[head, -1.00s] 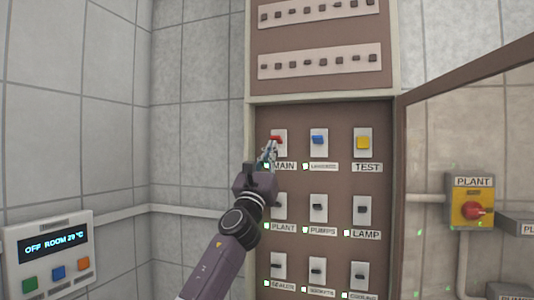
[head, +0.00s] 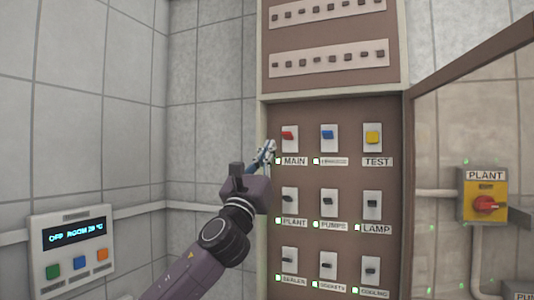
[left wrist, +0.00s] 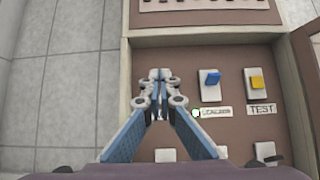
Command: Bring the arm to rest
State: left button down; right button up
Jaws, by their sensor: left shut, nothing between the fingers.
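My left gripper (head: 265,150) is in front of the left edge of the brown switch panel (head: 310,178), just left of the MAIN switch. Its fingers are shut and empty, also seen pointing at the panel in the left wrist view (left wrist: 160,88). The red MAIN switch (head: 288,135) shows clear of the fingers in the head view. In the left wrist view the fingers hide it. The right gripper is not in view.
A blue switch (head: 328,134) and a yellow TEST switch (head: 373,137) share the top row, with darker switches below. An open glazed door (head: 408,180) stands right of the panel. A yellow PLANT isolator (head: 484,195) and a wall control box (head: 72,250) flank it.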

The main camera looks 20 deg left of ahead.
pick_arm(q)
jog(key=shift+s+a, duration=0.15)
jog(key=shift+s, duration=0.2)
dwell(0.3)
